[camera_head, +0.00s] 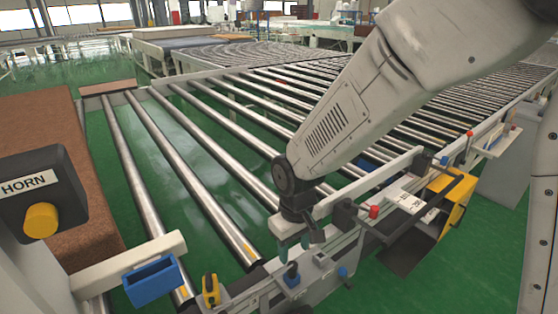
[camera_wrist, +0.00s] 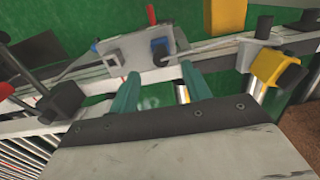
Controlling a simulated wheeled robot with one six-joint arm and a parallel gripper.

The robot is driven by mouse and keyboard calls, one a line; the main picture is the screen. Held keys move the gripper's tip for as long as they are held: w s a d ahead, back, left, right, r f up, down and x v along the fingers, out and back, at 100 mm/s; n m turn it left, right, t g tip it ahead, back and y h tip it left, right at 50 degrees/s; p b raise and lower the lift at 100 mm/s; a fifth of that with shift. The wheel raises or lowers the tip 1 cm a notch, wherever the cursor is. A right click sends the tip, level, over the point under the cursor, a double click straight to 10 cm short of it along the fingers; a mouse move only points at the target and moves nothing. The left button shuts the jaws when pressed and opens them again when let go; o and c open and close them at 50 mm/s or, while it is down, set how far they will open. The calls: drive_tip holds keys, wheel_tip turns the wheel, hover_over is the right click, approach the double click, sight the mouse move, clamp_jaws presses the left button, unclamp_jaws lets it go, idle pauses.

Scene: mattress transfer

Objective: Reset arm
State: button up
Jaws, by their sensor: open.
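My arm reaches in from the upper right in the head view. My gripper (camera_head: 294,247) hangs at its end, pointing down, near the front rail (camera_head: 345,193) of the roller conveyor. In the wrist view my gripper (camera_wrist: 160,82) shows two teal fingers spread apart with nothing between them. The fingers are over the conveyor's edge, close to a small grey bracket with a blue knob (camera_wrist: 159,47). Whether they touch it I cannot tell. My arm hides part of the rollers behind it.
Metal rollers (camera_head: 190,155) run back over a green floor (camera_head: 60,123). A brown mattress-like block (camera_head: 52,112) lies at the left. A HORN button box (camera_head: 41,192) stands at the left front. A yellow box (camera_head: 452,195), red knobs and blue sensors line the rail.

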drive_tip(key=s+d+r+m+t, duration=0.1)
drive_tip(key=s+d+r+m, duration=0.5)
drive_tip(key=s+d+r, duration=1.2)
drive_tip(key=s+d, duration=0.1)
drive_tip(key=d, duration=0.1)
drive_tip(key=shift+d+r+m, duration=0.35)
drive_tip(key=shift+r+m, duration=0.05)
